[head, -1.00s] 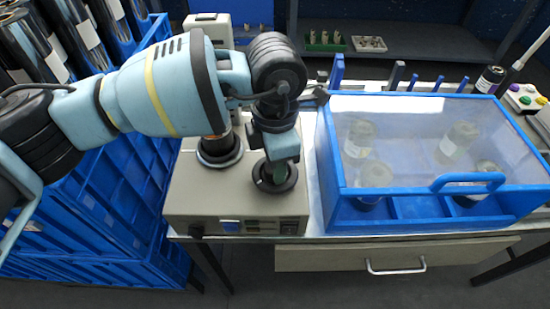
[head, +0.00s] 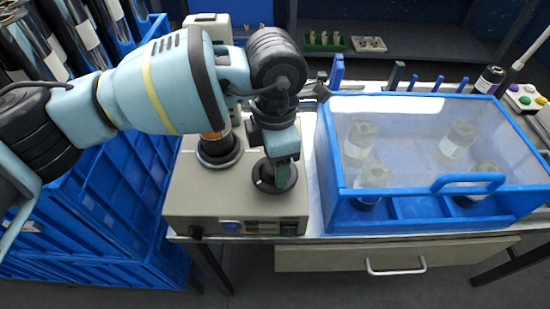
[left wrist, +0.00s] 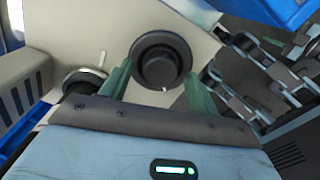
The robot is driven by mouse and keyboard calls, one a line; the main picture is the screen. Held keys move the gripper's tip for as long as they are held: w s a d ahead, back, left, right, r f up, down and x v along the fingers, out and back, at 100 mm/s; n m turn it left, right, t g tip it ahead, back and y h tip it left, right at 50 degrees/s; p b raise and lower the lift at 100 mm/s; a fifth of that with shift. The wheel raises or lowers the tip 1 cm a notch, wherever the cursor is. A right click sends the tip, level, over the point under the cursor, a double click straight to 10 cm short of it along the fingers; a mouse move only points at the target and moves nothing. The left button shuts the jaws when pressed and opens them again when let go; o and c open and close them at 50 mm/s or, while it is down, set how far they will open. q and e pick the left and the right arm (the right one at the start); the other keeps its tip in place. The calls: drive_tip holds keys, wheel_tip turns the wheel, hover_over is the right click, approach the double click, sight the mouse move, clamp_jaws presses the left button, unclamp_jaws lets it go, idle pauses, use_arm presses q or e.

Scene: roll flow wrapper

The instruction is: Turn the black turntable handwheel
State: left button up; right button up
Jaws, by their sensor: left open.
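The black handwheel (head: 268,185) is a round disc with a raised hub on top of the beige machine. My left gripper (head: 282,166) points down over it and covers part of it in the head view. In the left wrist view the handwheel (left wrist: 163,47) lies ahead between the two green fingers of my left gripper (left wrist: 158,70), with a short white mark near its lower rim. The fingers are apart and hold nothing; whether they touch the rim cannot be told. My right gripper is not in view.
A second black round part (head: 219,157) with an amber piece stands left of the handwheel on the beige machine (head: 200,200). A blue-framed clear-lidded box (head: 410,185) holding jars is close on the right. Blue crates (head: 110,200) stand at the left.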

use_arm(q)
wheel_tip(320, 180, up, 7)
drive_tip(key=shift+r, duration=0.1)
idle(0.3)
drive_tip(key=shift+s, duration=0.1)
idle(0.3)
